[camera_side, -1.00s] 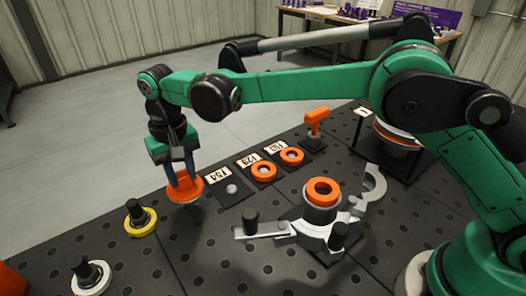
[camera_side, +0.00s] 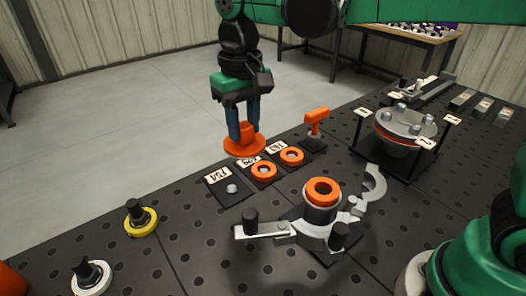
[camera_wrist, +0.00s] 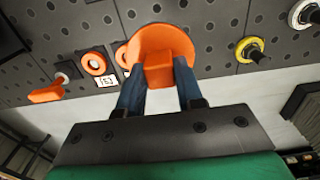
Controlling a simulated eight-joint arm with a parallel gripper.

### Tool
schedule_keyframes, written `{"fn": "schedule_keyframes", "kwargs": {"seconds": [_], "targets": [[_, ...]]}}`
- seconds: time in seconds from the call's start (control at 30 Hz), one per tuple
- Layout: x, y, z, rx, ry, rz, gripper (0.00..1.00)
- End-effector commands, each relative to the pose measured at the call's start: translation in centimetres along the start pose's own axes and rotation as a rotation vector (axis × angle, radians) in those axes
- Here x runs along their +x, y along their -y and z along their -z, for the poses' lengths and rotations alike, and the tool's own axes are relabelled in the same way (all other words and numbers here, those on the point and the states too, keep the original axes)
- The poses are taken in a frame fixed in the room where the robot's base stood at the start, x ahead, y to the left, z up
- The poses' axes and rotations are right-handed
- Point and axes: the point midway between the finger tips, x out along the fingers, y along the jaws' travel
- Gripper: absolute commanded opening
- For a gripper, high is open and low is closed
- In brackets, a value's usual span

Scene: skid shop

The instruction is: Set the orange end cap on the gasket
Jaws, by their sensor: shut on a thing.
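My gripper (camera_side: 246,128) is shut on the orange end cap (camera_side: 244,149), a round flange with a block-like grip on top. The cap hangs flange down, roughly level, near the labelled pads and apart from the fixture. In the wrist view the cap (camera_wrist: 160,42) sits between the blue fingers (camera_wrist: 158,78). An orange ring, which looks like the gasket (camera_side: 323,188), lies on top of the grey clamp fixture (camera_side: 320,232), to the right of and nearer than the cap. The fixture does not show in the wrist view.
Two more orange rings (camera_side: 263,171) (camera_side: 292,156) lie on labelled pads; a third pad (camera_side: 230,190) holds a small metal piece. An orange-handled tool (camera_side: 316,122) stands behind. Yellow (camera_side: 140,221) and white (camera_side: 91,277) ringed knobs stand left. A bolted flange (camera_side: 404,122) stands right.

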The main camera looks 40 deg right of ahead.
Motion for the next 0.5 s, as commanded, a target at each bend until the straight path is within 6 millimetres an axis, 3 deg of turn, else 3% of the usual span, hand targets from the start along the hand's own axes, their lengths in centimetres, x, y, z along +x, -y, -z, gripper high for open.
{"fn": "schedule_keyframes", "kwargs": {"seconds": [0.2, 0.5], "targets": [[-2.0, -4.2, -5.3, 0.004, 0.0, 0.0, 0.0], [-2.0, -7.2, -10.3, 0.002, 0.0, 0.0, 0.0]]}}
